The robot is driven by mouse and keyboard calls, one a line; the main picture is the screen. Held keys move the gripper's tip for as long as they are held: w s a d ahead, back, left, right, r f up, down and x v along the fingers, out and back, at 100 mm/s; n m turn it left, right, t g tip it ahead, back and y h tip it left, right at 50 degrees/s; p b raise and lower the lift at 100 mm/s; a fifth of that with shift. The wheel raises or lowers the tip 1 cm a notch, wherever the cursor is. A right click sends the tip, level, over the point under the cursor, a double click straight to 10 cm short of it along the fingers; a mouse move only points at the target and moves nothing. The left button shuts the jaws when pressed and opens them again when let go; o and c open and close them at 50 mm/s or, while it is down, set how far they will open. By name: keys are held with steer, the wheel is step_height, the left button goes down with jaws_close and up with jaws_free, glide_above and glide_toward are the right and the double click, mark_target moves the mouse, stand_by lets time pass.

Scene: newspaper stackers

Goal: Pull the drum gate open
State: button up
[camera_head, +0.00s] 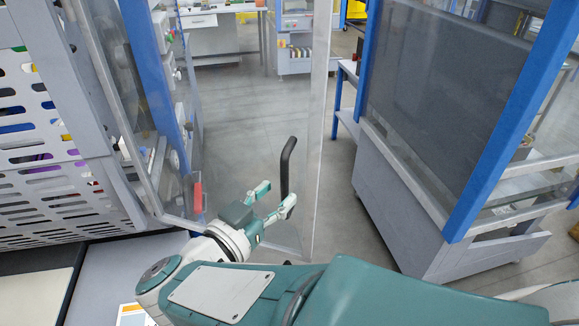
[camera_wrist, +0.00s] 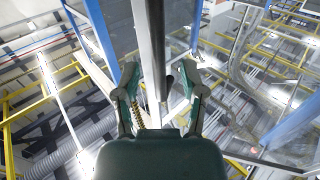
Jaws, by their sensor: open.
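The drum gate (camera_head: 235,120) is a clear panel with a pale frame edge, standing ajar from the machine at left, with the aisle visible through it. Its black bent handle (camera_head: 287,165) stands upright near the panel's free edge. My gripper (camera_head: 278,195) is open at the handle's lower end, one finger on either side of it as seen from the head. Whether a finger touches the handle cannot be told. In the wrist view, the open fingers (camera_wrist: 160,75) flank a grey upright bar (camera_wrist: 151,45), with a dark piece, probably the handle, beside the right finger.
A slotted grey machine housing (camera_head: 50,170) with a blue post stands close at left. A blue-framed cabinet with a dark mesh panel (camera_head: 440,90) stands at right. Grey floor (camera_head: 345,225) lies clear between the gate and that cabinet. Benches stand at the back.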

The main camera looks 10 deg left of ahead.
steer(key=v, duration=0.9)
steer(key=shift+a, duration=0.35)
steer(key=shift+s+f, duration=0.15)
steer(key=shift+s, duration=0.05)
